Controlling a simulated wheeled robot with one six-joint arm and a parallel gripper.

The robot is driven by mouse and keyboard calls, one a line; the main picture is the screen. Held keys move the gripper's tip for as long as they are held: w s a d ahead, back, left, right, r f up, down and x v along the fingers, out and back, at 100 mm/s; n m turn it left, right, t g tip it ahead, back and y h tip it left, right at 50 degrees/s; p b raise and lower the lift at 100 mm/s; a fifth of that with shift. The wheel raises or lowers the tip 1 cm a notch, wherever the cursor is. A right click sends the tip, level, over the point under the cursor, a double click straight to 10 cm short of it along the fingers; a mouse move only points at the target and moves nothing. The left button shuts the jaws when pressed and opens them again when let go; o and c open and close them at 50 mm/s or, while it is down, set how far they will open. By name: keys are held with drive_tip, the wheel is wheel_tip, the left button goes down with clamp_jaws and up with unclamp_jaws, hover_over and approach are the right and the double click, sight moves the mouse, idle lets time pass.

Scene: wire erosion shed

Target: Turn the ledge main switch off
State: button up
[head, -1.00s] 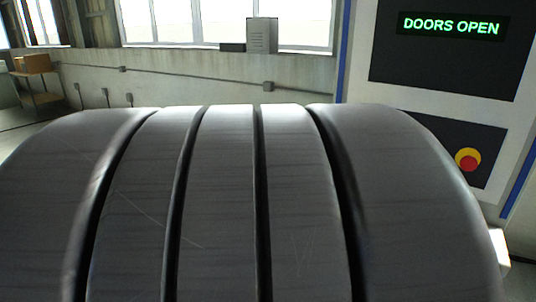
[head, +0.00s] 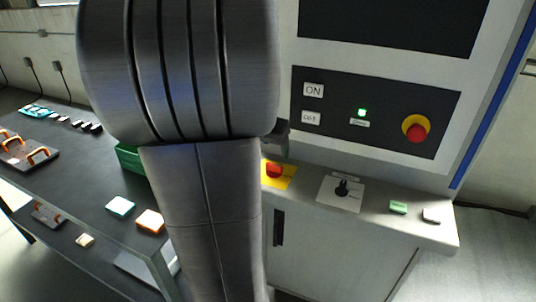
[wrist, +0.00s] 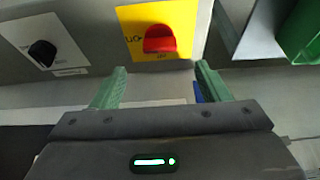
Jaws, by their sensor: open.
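The ledge main switch, a red handle (wrist: 160,40) on a yellow plate (wrist: 129,20), sits at the top middle of the wrist view. In the head view the red handle (head: 273,170) shows just right of my arm, which partly covers the plate. Its exact setting is not readable. My gripper (wrist: 158,86) is open, with its two green fingers apart and nothing seen between them. In the wrist view the fingertips lie below the red handle, apart from it in the picture.
A black knob (head: 342,188) on a white plate stands beside the switch, with a green block (head: 398,207) further right. Above is a panel with a red stop button (head: 416,131) and lit green lamp (head: 361,112). A dark table (head: 85,190) and green bin (head: 130,158) lie left.

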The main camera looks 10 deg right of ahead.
sight(274, 164)
drive_tip(key=x, duration=0.8)
drive_tip(key=c, duration=1)
